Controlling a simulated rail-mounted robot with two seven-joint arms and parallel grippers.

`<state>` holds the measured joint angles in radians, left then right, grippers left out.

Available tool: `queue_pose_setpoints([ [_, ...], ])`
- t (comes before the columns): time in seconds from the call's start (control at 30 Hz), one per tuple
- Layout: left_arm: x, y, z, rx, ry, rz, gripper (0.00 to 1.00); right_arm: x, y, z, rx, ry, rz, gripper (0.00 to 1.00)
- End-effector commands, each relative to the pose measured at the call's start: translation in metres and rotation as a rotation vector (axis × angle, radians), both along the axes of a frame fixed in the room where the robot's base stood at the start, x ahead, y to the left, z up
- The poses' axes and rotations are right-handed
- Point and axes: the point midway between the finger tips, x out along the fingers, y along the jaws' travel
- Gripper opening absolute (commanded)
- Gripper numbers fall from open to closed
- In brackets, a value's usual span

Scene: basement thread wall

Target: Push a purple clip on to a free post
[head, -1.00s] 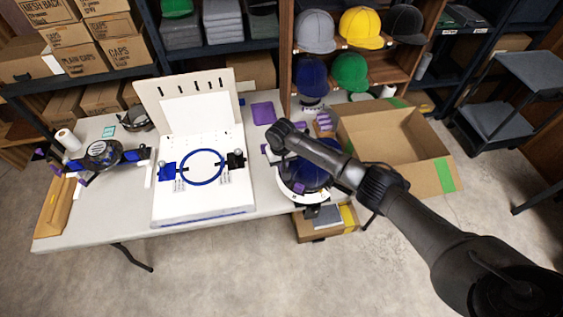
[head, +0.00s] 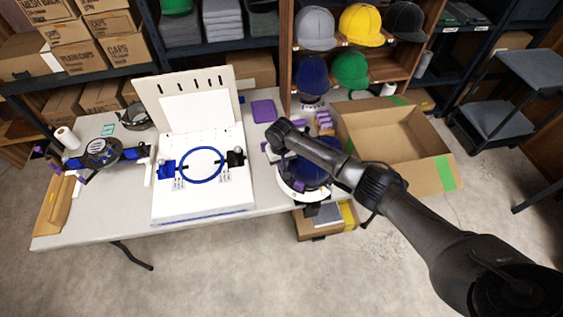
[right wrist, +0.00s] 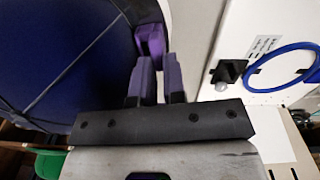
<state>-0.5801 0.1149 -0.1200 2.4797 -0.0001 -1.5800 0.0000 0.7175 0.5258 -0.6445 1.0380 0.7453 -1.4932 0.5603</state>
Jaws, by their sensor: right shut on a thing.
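My right gripper (right wrist: 157,85) has two purple-faced fingers in the right wrist view. It is shut on a purple clip (right wrist: 150,40), which shows at the fingertips beside the dark blue cap (right wrist: 65,55). In the head view the cap (head: 312,173) sits in a white round frame (head: 290,192) at the table's right end. A purple patch (head: 299,187) shows on that frame. My right forearm covers part of the cap and hides the fingertips there. I cannot tell whether the held clip touches a post. My left gripper is not in view.
A white stand (head: 200,205) with a blue ring (head: 183,172) is left of the cap. Several purple pieces (head: 324,122) stand behind the cap. An open cardboard box (head: 430,175) is to the right. A blue and black device (head: 103,152) lies on the table (head: 85,220) at the left.

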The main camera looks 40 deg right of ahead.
Motion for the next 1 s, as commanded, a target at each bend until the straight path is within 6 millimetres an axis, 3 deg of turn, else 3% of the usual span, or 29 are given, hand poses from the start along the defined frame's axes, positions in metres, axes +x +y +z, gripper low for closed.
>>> queue_pose_setpoints([
  [0.33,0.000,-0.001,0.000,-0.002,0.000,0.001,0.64,0.000,0.000,0.000,-0.001,0.000,0.000,0.41],
  [0.67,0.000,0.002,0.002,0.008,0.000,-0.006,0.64,0.000,0.000,0.006,0.000,-0.001,-0.001,0.41],
  [1.0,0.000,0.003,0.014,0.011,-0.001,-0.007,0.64,0.000,0.001,0.065,-0.001,-0.004,0.000,0.41],
])
